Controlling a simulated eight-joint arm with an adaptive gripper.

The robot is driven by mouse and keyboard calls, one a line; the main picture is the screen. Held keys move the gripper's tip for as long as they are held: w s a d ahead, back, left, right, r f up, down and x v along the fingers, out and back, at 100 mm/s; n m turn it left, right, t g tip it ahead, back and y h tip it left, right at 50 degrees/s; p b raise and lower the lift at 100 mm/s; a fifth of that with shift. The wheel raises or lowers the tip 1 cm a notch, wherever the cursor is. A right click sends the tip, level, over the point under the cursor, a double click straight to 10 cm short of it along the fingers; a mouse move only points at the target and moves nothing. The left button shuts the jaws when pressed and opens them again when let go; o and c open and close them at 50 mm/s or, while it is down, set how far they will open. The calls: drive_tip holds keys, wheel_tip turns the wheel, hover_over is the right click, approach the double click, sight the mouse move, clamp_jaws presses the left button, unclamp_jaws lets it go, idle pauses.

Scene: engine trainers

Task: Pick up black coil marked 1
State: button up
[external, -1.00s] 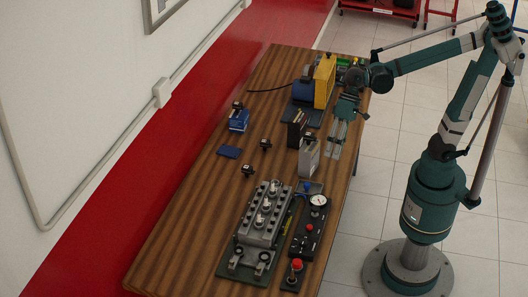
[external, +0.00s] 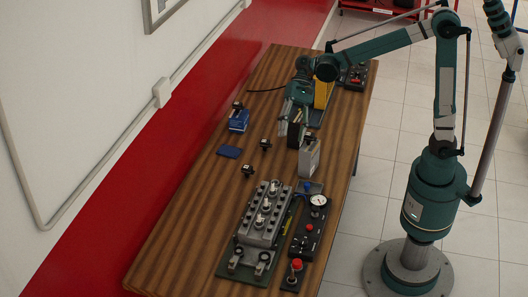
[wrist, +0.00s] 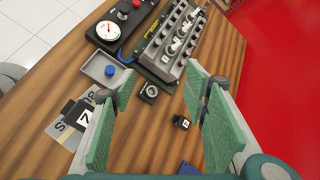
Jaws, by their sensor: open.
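Small black coils stand on the wooden table: one (external: 247,170) near the middle, one (external: 265,143) farther back, and one (external: 238,105) by a blue box. The wrist view shows one coil (wrist: 148,92) and another with a white label (wrist: 181,122) between or just beyond my fingers. Their numbers are too small to read surely. My gripper (external: 289,130) is above the table, right of the coils, its fingers pointing down. In the wrist view my gripper (wrist: 170,88) is open, with nothing held between its fingers.
A grey engine block (external: 262,212) and a black panel with a gauge (external: 318,200) stand at the near end. A grey box (external: 309,158) is close to my gripper on the right. A blue pad (external: 229,152) lies left. Bare wood lies around the coils.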

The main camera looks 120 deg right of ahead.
drive_tip(key=s+d+f+m+t+y+p, duration=0.1)
drive_tip(key=d+f+m, duration=0.1)
drive_tip(key=d, duration=0.7)
drive_tip(key=s+d+f+m+t+y, duration=0.1)
drive_tip(key=s+d+m, duration=0.15)
drive_tip(key=d, duration=0.65)
drive_tip(key=s+d+f+m+t+y+p, duration=0.1)
drive_tip(key=d+f+m+t, duration=0.15)
drive_tip(key=d, duration=0.75)
approach(266, 146)
drive_tip(key=shift+w+d+r+g, duration=0.35)
drive_tip(key=shift+w+d+r, duration=0.15)
drive_tip(key=shift+w+r, duration=0.25)
drive_tip(key=shift+f, duration=0.65)
drive_tip(key=shift+w+a, duration=0.1)
drive_tip(key=shift+x, duration=1.2)
drive_tip(key=shift+a+b, duration=0.1)
drive_tip(key=shift+b, duration=0.2)
